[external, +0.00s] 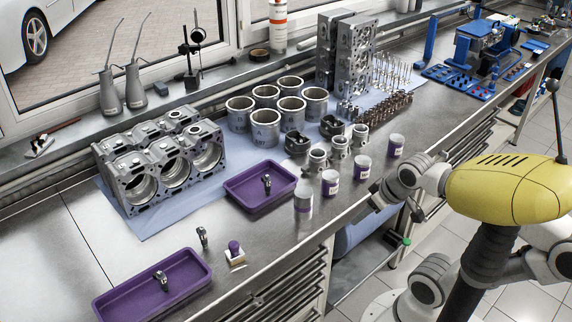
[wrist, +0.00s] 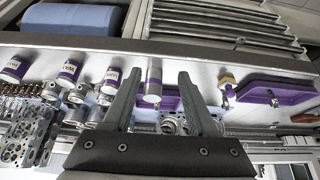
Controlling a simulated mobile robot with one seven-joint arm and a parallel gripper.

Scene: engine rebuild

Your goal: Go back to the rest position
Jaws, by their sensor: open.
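My gripper (wrist: 157,72) is open in the wrist view. Its two grey fingers stand apart with nothing held between them. A purple-banded bottle (wrist: 153,84) shows in the gap beyond them, apart from the fingers. In the external view my gripper (external: 370,205) is small and partly hidden by the wrist, by the front edge of the workbench (external: 262,252). The same bottle (external: 303,197) stands upright on the bench to the left of it.
Two purple trays (external: 245,205) (external: 115,307), each holding a small metal part, lie on the bench. White-and-purple cups (external: 331,184), cylinder liners (external: 265,128) and an engine block (external: 160,165) stand nearby. Drawers and a blue object (external: 355,236) lie below the bench edge.

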